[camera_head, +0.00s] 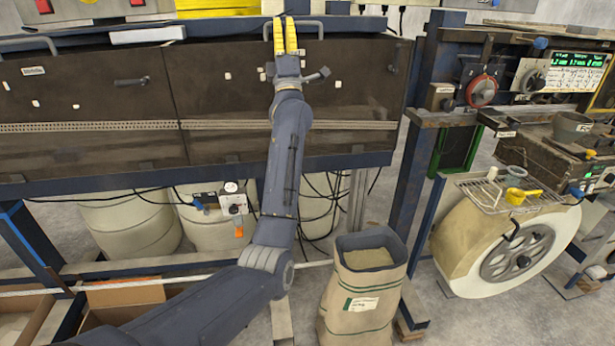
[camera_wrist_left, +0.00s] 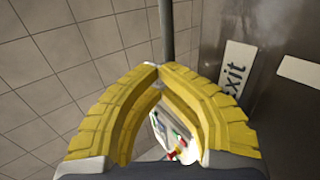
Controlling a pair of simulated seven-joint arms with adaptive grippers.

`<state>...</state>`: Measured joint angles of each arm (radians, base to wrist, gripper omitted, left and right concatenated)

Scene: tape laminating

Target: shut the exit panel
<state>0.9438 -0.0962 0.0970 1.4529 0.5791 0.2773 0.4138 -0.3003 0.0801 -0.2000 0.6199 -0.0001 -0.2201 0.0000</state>
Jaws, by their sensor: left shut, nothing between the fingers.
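The exit panel (camera_head: 235,95) appears to be the right one of two dark panels on the machine's front. In the head view it looks in line with the left panel; I cannot tell whether it is fully shut. In the left wrist view a white "Exit" label (camera_wrist_left: 233,78) sits on a grey-brown surface at the right. My left gripper (camera_head: 285,20) is at the panel's top edge, in front of a grey bar handle (camera_head: 310,24). Its yellow fingers are closed together and empty. In the left wrist view a grey rod (camera_wrist_left: 167,30) rises just beyond the fingertips (camera_wrist_left: 157,66); contact is unclear. My right gripper is out of view.
The left dark panel (camera_head: 85,100) adjoins the exit panel. Below stand pale drums (camera_head: 130,225) with loose black cables, and an open sack (camera_head: 360,295). A blue upright post (camera_head: 405,185) and a large reel (camera_head: 505,250) stand to the right.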

